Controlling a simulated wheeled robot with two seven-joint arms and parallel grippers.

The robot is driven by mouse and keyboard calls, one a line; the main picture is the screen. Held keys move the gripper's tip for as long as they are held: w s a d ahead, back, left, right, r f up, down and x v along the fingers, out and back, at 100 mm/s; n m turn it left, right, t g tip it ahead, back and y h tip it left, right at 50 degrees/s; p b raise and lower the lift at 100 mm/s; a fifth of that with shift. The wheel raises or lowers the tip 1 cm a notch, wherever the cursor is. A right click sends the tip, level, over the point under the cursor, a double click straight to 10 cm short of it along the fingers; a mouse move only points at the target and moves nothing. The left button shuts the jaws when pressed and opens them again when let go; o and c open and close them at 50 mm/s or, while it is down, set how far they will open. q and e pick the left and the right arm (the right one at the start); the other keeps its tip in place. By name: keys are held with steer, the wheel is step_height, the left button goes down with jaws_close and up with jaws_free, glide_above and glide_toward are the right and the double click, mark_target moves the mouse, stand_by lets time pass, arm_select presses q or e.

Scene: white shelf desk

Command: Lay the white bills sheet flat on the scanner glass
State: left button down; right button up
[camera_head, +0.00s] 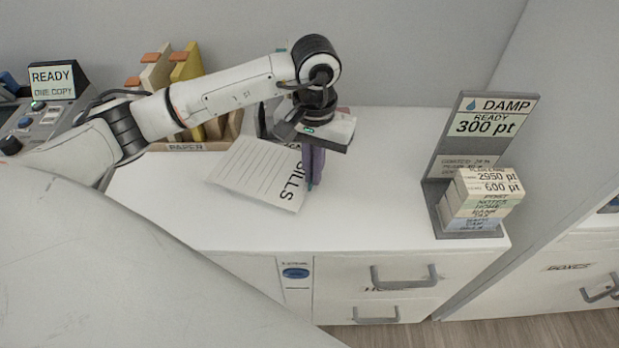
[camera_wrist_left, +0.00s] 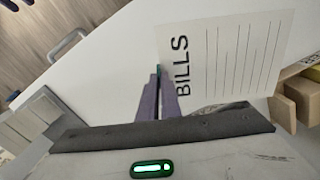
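The white bills sheet (camera_head: 255,172), lined and marked BILLS, is over the white desk top, tilted in the picture; it also shows in the left wrist view (camera_wrist_left: 235,60). My left gripper (camera_head: 310,180) points down at the sheet's BILLS edge. I cannot tell how far the sheet is above the desk. A machine with a READY ONE COPY display (camera_head: 53,78) stands at far left; no scanner glass can be made out. My right gripper is not in view.
A wooden paper tray (camera_head: 187,147) with yellow and tan folders stands behind the sheet. A grey DAMP stand (camera_head: 480,130) with stacked cards (camera_head: 482,195) is at the right. The desk top (camera_head: 375,190) between gripper and stand is clear. Drawers with handles are below.

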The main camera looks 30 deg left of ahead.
arm_select(q)
steer(key=shift+f, duration=2.55)
steer(key=c, duration=2)
jaws_free()
steer(key=shift+r, duration=0.15)
